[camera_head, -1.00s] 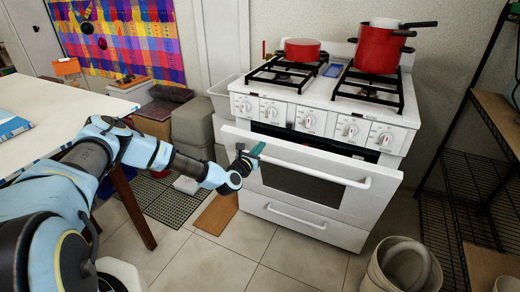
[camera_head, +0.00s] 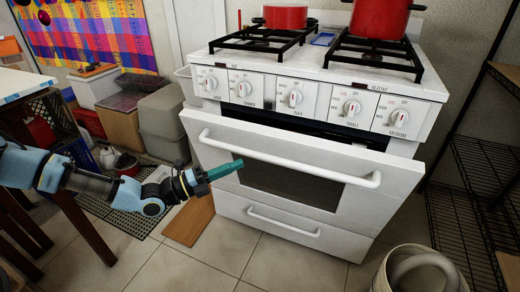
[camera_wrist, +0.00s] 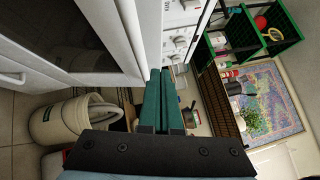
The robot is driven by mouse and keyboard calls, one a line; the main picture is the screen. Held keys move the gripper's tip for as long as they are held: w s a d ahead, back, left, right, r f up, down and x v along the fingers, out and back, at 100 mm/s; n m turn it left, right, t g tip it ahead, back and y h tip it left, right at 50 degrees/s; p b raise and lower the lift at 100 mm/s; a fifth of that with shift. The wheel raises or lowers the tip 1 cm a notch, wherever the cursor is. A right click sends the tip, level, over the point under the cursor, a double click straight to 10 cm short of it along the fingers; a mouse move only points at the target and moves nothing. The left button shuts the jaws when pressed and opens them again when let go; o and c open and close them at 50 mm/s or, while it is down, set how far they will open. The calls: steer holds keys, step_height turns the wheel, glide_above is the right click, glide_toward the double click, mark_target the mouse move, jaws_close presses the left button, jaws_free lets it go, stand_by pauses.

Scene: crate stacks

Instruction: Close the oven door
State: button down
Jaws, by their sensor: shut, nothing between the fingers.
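The white oven door (camera_head: 240,155) is partly open, tilted outward at the top with a dark gap beneath the knob panel (camera_head: 300,95). Its white handle bar (camera_head: 290,165) runs across the upper part, above a dark window. My gripper (camera_head: 238,163), with green fingers, is shut and empty. It is in front of the door's left part, just below the handle in the head view; I cannot tell whether it touches. In the wrist view, the shut fingers (camera_wrist: 163,75) point toward the door's edge, and the door (camera_wrist: 105,30) fills the upper left.
A red pot (camera_head: 380,17) and a red pan (camera_head: 285,16) stand on the stove top. A white bin (camera_head: 420,270) stands at the right front, near a black wire shelf (camera_head: 480,170). Grey boxes (camera_head: 163,120) stand left of the oven.

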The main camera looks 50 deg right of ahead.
steer(key=p, duration=0.1)
glide_toward(285, 142)
steer(key=s, duration=0.1)
steer(key=s+d, duration=0.1)
steer(key=s, duration=0.1)
steer(key=shift+s+d+r+g+y, duration=0.1)
steer(key=shift+s+d+g+y, duration=0.2)
steer(key=shift+g, duration=0.1)
steer(key=d, duration=0.2)
steer(key=w+d, duration=0.1)
steer(key=shift+w+r, duration=0.1)
steer(key=shift+r, duration=0.25)
steer(key=shift+w+d, duration=0.1)
steer(key=shift+d, duration=0.25)
steer(key=shift+r, duration=0.1)
